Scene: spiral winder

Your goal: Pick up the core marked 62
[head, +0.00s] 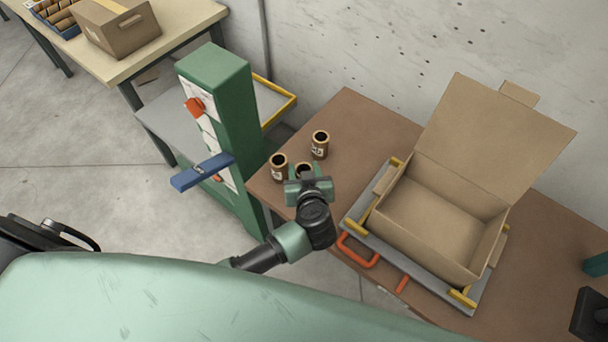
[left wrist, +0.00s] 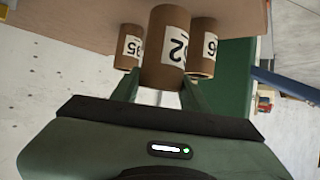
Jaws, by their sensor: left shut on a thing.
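My left gripper (head: 308,181) is shut on a brown cardboard core (head: 304,167), at the left end of the brown table. In the left wrist view the core (left wrist: 166,50) stands between the two fingers (left wrist: 158,92). Its white label shows a large 2 beside another digit that I cannot read surely. A second core (head: 279,166) stands just left of it and a third (head: 320,145) behind it, both with white labels. In the head view my gripper hides most of the held core. I cannot tell whether it touches the table. My right gripper is not in view.
An open cardboard box (head: 432,222) sits in a grey tray (head: 353,216) with yellow corners, right of my gripper. A green machine column (head: 228,130) with a blue arm (head: 203,172) stands left of the table. A closed carton (head: 118,27) is on a far bench.

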